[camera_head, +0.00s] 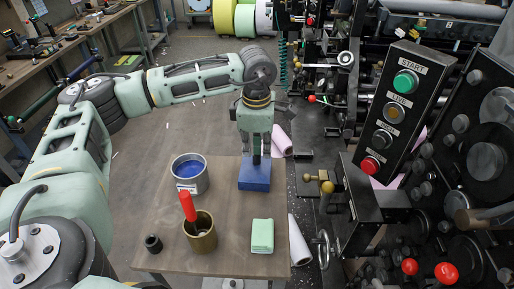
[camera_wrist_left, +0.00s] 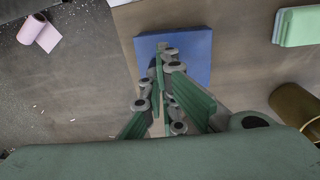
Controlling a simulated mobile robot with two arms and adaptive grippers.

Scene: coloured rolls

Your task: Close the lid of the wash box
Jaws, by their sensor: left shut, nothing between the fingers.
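The wash box, a blue box (camera_head: 254,182), stands near the far right edge of the brown table (camera_head: 215,240). In the left wrist view the blue box (camera_wrist_left: 195,50) shows a flat blue top, partly hidden behind the fingers; the lid looks down, though its edge is hard to make out. My left gripper (camera_head: 256,160) points straight down over the box with its fingers shut and empty. Its tips are at or just above the top; I cannot tell if they touch. The fingers also show in the left wrist view (camera_wrist_left: 165,60). My right gripper is not in view.

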